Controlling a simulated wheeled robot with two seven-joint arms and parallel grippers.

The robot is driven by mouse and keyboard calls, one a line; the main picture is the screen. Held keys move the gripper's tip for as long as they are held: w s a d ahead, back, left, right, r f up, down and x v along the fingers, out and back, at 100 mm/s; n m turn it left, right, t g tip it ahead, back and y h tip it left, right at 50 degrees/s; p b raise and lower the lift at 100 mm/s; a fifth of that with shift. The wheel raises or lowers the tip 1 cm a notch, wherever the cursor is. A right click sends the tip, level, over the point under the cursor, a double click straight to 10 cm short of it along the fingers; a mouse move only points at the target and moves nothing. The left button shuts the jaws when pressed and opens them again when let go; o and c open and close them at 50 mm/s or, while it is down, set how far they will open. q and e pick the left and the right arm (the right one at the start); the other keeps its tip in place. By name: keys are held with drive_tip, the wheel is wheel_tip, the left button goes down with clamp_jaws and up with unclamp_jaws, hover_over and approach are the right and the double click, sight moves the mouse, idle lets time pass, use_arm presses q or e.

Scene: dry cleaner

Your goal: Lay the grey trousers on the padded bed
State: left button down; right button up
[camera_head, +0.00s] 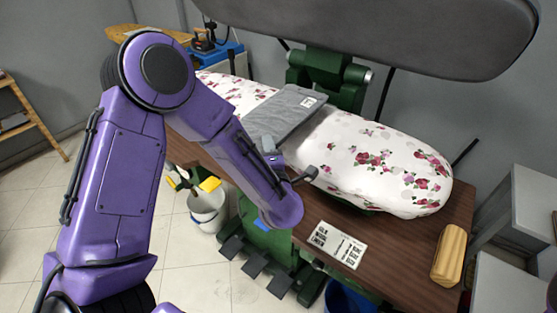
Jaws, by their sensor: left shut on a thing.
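The grey trousers (284,113) are folded flat and lie across the padded bed (345,147), which has a white cover with red flowers. A small white tag shows near their far end. My left gripper (284,160) is at the near edge of the trousers, shut on them. My forearm hides part of the trousers' near end and the bed's left part. My right gripper is not in view.
A large dark press head (400,30) hangs above the bed. On the brown wooden table edge lie a printed card (337,245) and a tan padded block (449,255). A white bucket (207,212) stands on the floor. Grey cabinets (520,215) stand at the right.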

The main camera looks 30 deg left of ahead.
use_arm(q)
drive_tip(key=f, duration=0.1)
drive_tip(key=f+b, duration=0.1)
drive_tip(key=f, duration=0.1)
drive_tip(key=shift+w+f+b, duration=0.25)
drive_tip(key=shift+f+b, duration=0.1)
drive_tip(key=shift+b, duration=0.05)
drive_tip(key=c, duration=0.9)
unclamp_jaws()
drive_tip(key=shift+d, duration=0.1)
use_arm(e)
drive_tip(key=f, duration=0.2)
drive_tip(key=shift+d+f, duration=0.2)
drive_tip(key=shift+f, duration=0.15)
